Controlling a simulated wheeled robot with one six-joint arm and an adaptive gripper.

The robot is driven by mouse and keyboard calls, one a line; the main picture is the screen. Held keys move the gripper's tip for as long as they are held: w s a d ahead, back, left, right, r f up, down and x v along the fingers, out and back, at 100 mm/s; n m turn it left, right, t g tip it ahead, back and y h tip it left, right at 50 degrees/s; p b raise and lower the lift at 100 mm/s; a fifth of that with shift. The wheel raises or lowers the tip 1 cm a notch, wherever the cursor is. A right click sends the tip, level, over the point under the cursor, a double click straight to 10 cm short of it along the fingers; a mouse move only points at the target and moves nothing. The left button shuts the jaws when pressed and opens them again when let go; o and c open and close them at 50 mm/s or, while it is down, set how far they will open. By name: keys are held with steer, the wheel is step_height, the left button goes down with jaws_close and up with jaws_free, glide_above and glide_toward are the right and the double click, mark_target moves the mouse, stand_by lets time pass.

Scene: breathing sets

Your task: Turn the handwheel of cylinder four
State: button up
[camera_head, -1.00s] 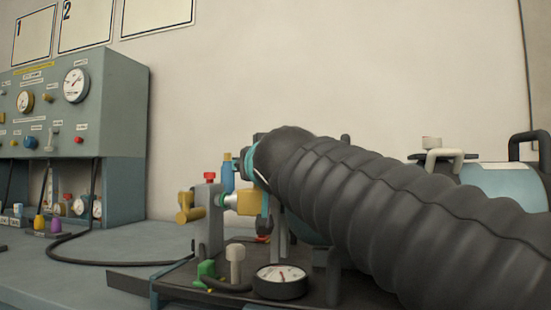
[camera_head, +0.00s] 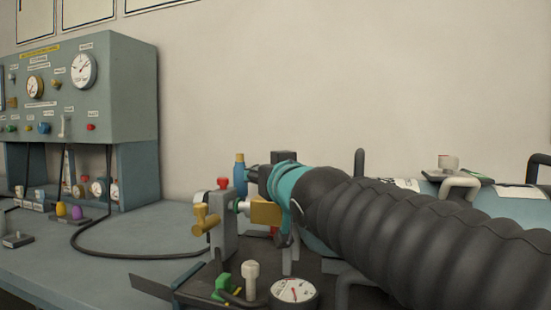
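A large black ribbed sleeve, apparently the cover of my arm, runs from the lower right to the middle, ending at a teal ring. My gripper would be at that far end, among dark parts beside the ring; its fingers cannot be made out. Just left of the ring is a brass-yellow valve block (camera_head: 265,211) and a yellow knob (camera_head: 205,220), which may be a handwheel. Teal cylinders (camera_head: 521,206) lie behind and below the sleeve, mostly hidden. No cylinder number is readable, so I cannot tell which is four. Any contact is hidden.
A round gauge (camera_head: 294,291), a pale knob (camera_head: 250,278) and a green fitting (camera_head: 221,285) stand at the front. A grey upright (camera_head: 223,228) carries a red cap. A control panel (camera_head: 120,95) stands at left.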

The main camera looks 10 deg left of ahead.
steer(key=shift+d, duration=0.15)
stand_by(0.3)
steer(key=o, duration=0.9)
steer(key=shift+o, duration=1.1)
steer(key=shift+d, duration=0.2)
steer(key=shift+s+d+r, duration=0.1)
steer(key=shift+s+d, duration=0.1)
steer(key=shift+s, duration=0.25)
steer(key=v, duration=1.1)
